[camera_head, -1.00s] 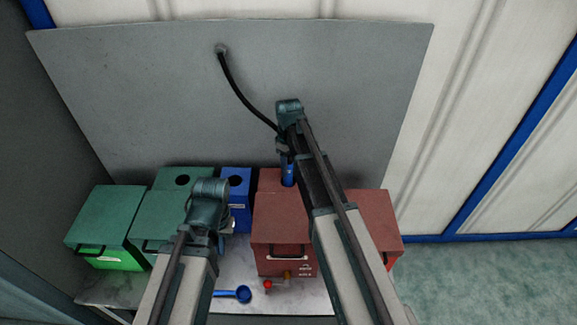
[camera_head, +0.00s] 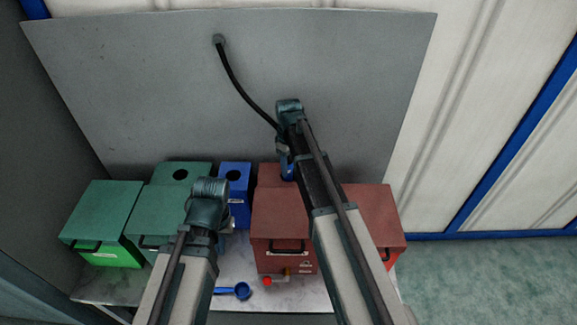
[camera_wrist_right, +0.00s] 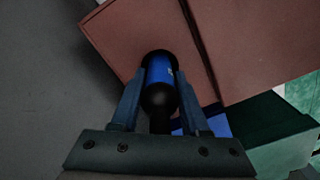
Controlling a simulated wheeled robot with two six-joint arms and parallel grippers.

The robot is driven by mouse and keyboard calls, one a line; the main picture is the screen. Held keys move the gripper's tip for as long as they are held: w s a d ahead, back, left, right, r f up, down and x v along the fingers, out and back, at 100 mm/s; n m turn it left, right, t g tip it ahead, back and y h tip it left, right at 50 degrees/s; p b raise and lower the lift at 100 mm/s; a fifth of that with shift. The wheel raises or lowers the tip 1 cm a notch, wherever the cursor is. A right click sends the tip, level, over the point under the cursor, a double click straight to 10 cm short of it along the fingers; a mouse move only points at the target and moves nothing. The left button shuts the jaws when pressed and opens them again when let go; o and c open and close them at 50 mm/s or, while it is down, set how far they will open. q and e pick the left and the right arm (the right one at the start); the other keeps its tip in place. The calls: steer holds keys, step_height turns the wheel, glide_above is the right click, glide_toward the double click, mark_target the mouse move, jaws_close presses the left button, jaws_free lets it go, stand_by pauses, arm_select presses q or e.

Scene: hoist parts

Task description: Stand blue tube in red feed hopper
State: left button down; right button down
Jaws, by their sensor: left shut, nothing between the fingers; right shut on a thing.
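The blue tube (camera_head: 287,170) is between the fingers of my right gripper (camera_head: 284,153), which is shut on it. It also shows in the right wrist view (camera_wrist_right: 160,72), with a black end towards the gripper. A black hose (camera_head: 240,92) runs from the grey board towards this gripper. The tube's far end is at the top of the red rear box (camera_head: 268,175), apparently the feed hopper, which also shows in the right wrist view (camera_wrist_right: 128,38). I cannot tell whether it is inside an opening. My left gripper (camera_head: 226,226) is shut and empty, left of the red boxes.
A larger red box (camera_head: 283,225) stands in front, another red box (camera_head: 375,212) at right. Green boxes (camera_head: 103,212) and a blue box (camera_head: 236,180) stand left. A blue scoop (camera_head: 240,291) and a red knob (camera_head: 267,281) are at the front. The grey board (camera_head: 330,70) stands behind.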

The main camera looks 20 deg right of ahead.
steer(key=shift+f+b, duration=0.6)
steer(key=shift+c, duration=1.6)
jaws_free()
step_height(320, 180, up, 14)
steer(key=p, duration=1.4)
steer(key=shift+f, duration=0.1)
